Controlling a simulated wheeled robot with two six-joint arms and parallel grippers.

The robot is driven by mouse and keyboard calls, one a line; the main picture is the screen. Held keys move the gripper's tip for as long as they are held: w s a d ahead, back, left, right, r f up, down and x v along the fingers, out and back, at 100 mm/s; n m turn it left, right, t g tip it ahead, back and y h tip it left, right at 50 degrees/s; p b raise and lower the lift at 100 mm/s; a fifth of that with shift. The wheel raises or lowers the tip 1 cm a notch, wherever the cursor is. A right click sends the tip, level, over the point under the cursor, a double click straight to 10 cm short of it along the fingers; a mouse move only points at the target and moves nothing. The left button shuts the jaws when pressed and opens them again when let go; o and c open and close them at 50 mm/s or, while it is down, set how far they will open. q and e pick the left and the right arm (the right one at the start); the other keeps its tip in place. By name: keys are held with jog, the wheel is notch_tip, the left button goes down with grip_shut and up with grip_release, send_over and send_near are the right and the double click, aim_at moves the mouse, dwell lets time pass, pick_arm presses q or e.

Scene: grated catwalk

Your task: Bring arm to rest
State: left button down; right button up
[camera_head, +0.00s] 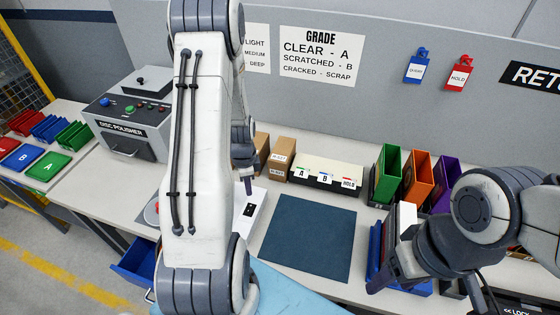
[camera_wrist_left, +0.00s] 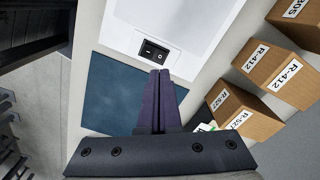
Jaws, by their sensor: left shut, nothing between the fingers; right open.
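My left arm (camera_head: 205,130) fills the middle of the head view, upright, with its elbow near the bottom. My left gripper (camera_head: 248,187) shows past the arm's right edge, above the white box with a black switch (camera_head: 250,208). In the left wrist view my left gripper (camera_wrist_left: 161,75) is shut and empty, its dark fingers together, pointing towards the switch of the white box (camera_wrist_left: 185,22). My right gripper (camera_head: 378,278) is open at the lower right, beside the blue rack; its fingers are partly hidden by its own wrist.
A dark blue mat (camera_head: 308,238) lies bare on the bench. Cardboard boxes (camera_head: 283,158), a label tray (camera_head: 318,174) and green, orange and purple bins (camera_head: 418,178) stand behind it. A disc polisher (camera_head: 128,120) stands left. A blue drawer (camera_head: 133,265) hangs open below.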

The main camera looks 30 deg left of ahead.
pick_arm(q)
jog(key=d+r+b, duration=0.2)
jog(key=d+r, duration=0.2)
jog(key=d, duration=0.5)
jog(key=d+r+b, duration=0.3)
jog(key=d+r, duration=0.1)
jog(key=d, duration=0.5)
jog(key=s+d+r+n+h+b, duration=0.1)
jog(key=s+d+r+b, duration=0.3)
jog(key=s+d, duration=0.9)
jog(key=s+n, duration=0.1)
jog(key=s, duration=0.2)
jog(key=shift+s+r, duration=0.15)
